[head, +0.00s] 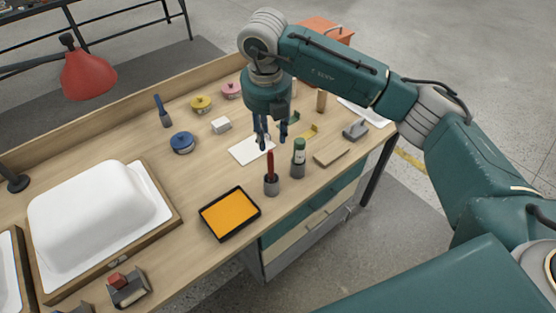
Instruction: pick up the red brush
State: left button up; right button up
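The red brush (270,165) stands upright with its handle up in a small dark grey cup (271,186) near the front edge of the workbench. My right gripper (272,143) points down in the head view, just above and behind the brush's top. Its two dark fingers are apart and nothing shows between them. I cannot tell the exact gap in depth between the fingertips and the handle. The lower end of the brush is hidden in the cup. My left gripper is not in view.
A white card (245,152) lies behind. A white tub shell (98,208) fills the left. A blue-handled tool (162,110) stands farther back.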

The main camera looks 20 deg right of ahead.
aim_at(270, 151)
notch_tip(270, 151, down, 3)
jog(key=shift+s+f+p, duration=0.1)
jog(key=shift+f+p, duration=0.1)
jog(key=shift+p, duration=0.5)
jog(key=shift+f, duration=0.65)
jog(key=f+p, duration=0.1)
jog(key=f, duration=0.1)
jog(key=w+f+p, duration=0.1)
jog(key=f+p, duration=0.1)
jog(key=shift+w+d+f, duration=0.15)
jog(key=shift+w+d, duration=0.05)
jog(key=shift+f, duration=0.45)
grip_shut()
